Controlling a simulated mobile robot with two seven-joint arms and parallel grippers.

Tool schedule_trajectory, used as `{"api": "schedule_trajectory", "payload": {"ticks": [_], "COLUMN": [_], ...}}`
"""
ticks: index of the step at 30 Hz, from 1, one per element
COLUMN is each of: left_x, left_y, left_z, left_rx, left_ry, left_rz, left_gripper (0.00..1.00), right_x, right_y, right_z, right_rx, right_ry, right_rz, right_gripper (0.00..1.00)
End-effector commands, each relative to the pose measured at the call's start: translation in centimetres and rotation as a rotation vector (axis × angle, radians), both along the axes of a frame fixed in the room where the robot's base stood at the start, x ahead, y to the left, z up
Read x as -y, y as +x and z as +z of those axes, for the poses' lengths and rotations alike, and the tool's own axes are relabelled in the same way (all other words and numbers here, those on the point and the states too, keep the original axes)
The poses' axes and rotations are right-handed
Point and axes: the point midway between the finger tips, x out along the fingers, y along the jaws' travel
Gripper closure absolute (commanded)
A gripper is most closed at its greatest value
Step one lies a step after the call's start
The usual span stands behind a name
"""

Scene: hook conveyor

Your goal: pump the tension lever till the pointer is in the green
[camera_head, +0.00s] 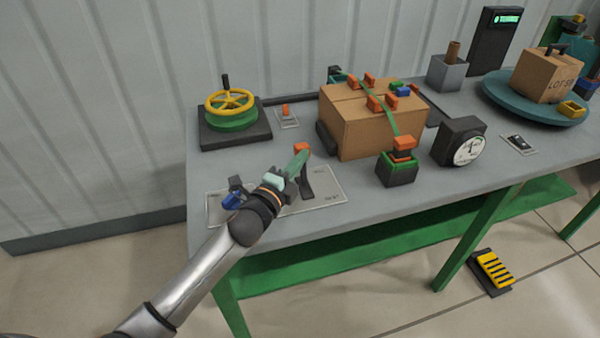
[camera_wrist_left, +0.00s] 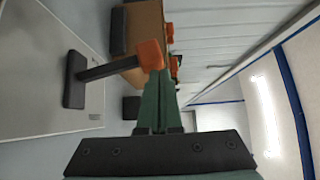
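The tension lever (camera_head: 307,186) stands on a pale plate at the table's near left corner; its orange knob (camera_head: 302,148) is at the top. In the left wrist view the orange knob (camera_wrist_left: 149,53) and dark shaft (camera_wrist_left: 105,70) are clear. My left gripper (camera_head: 298,161) has its green fingers together, with the tips right at the knob; the fingers (camera_wrist_left: 160,85) show no visible gap between them. Whether they touch the knob is hard to tell. The round gauge (camera_head: 469,150) has a white face with a dark pointer; its green zone is too small to read.
A cardboard box (camera_head: 365,120) under a green strap stands behind the lever. A yellow handwheel (camera_head: 231,103) is at the back left. A black-and-green buckle block (camera_head: 398,168) stands between box and gauge. A turntable (camera_head: 500,92) is at the right, a yellow pedal (camera_head: 494,269) on the floor.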

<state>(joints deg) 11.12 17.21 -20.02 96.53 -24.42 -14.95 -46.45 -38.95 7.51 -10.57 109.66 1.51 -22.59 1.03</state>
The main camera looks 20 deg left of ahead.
Motion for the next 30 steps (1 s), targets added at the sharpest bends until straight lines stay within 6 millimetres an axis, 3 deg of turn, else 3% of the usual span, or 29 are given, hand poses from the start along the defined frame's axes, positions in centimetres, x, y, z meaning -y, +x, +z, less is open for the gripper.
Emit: {"api": "schedule_trajectory", "payload": {"ticks": [13,30], "left_x": [-1.9,-2.6], "left_y": [2.8,3.5], "left_z": [0.2,0.2], "left_rx": [0.003,0.004], "left_ry": [0.001,0.003], "left_rz": [0.001,0.007], "left_gripper": [1.0,1.0], "right_x": [0.0,0.0], "right_y": [0.0,0.0], "right_z": [0.5,0.5], "right_rx": [0.0,0.001], "right_ry": [0.0,-0.001], "right_rz": [0.0,0.001], "right_gripper": [1.0,1.0]}}
